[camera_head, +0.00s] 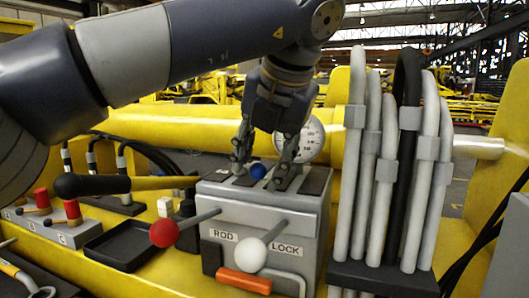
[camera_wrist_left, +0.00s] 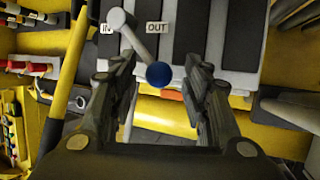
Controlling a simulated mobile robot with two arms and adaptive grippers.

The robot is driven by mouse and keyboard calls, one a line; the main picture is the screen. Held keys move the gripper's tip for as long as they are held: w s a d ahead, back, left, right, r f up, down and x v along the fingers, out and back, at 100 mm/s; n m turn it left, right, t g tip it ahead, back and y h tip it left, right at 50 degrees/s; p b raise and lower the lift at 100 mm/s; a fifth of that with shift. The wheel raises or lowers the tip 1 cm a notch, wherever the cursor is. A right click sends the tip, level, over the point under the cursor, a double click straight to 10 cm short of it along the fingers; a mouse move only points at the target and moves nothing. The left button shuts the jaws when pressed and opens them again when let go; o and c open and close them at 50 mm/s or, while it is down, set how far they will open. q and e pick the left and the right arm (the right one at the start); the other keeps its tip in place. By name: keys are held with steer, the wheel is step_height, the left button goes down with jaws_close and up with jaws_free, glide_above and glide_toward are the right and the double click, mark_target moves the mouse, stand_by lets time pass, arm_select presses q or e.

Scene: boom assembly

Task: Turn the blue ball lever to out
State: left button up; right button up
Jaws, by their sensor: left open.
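The blue ball (camera_head: 258,171) tops a lever on the upper face of the grey valve box (camera_head: 310,233). In the left wrist view the blue ball (camera_wrist_left: 159,75) shows at the end of a light grey rod, which leans from a round base (camera_wrist_left: 121,19) between the "IN" label (camera_wrist_left: 106,29) and the "OUT" label (camera_wrist_left: 157,27). My left gripper (camera_head: 262,164) points down over the box. It is open, with one finger on each side of the ball. The ball appears apart from both fingers. My right gripper is not in view.
A red ball lever (camera_head: 164,233) and a white ball lever (camera_head: 252,257) stick out from the box front, near the "ROD" and "LOCK" labels. An orange handle (camera_head: 244,281) sits below. A gauge (camera_head: 308,139) stands behind, and grey hoses (camera_head: 391,165) rise at the right.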

arm_select(q)
steer(key=v, duration=1.2)
